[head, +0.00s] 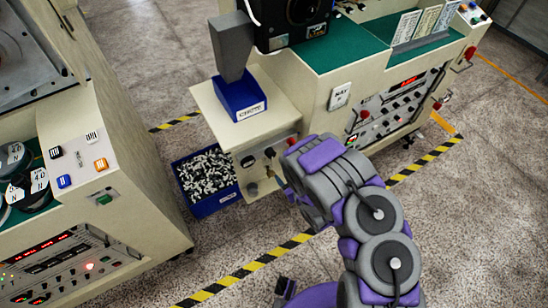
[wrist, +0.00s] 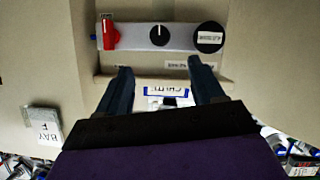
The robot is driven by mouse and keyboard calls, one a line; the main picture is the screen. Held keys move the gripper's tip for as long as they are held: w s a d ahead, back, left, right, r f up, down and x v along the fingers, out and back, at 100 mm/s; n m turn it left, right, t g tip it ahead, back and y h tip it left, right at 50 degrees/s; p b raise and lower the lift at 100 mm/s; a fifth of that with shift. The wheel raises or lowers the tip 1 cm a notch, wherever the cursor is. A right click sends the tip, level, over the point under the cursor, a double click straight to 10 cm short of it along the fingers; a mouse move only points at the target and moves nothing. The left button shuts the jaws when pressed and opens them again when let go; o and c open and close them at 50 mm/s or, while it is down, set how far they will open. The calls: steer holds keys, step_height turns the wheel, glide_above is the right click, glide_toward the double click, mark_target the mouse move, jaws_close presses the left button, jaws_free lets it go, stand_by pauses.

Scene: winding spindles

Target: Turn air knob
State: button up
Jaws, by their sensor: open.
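A grey control strip (wrist: 183,36) crosses the cream panel in the wrist view. It carries a red knob (wrist: 108,33) at left, a black round knob (wrist: 159,35) with a white pointer line straight up in the middle, and a black disc (wrist: 209,37) with a white label at right. I cannot read which one is the air knob. My gripper (wrist: 160,70) is open and empty, its two dark fingers pointing at the panel just below the strip, apart from the knobs. In the head view the panel's knobs (head: 269,152) show beside my arm, which hides the gripper.
A blue bin (head: 208,180) of small dark and white parts stands on the floor beside the cabinet. A blue hopper box (head: 239,98) sits on the cabinet top. A second machine (head: 110,190) stands at left. Striped floor lies open in front.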

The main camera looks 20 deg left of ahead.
mark_target(272, 156)
steer(key=b+x, duration=0.3)
steer(key=x, duration=1)
steer(key=shift+w+a+f+b, duration=0.2)
steer(key=shift+w+b, duration=0.1)
steer(key=shift+b, duration=0.1)
steer(key=c, duration=1.1)
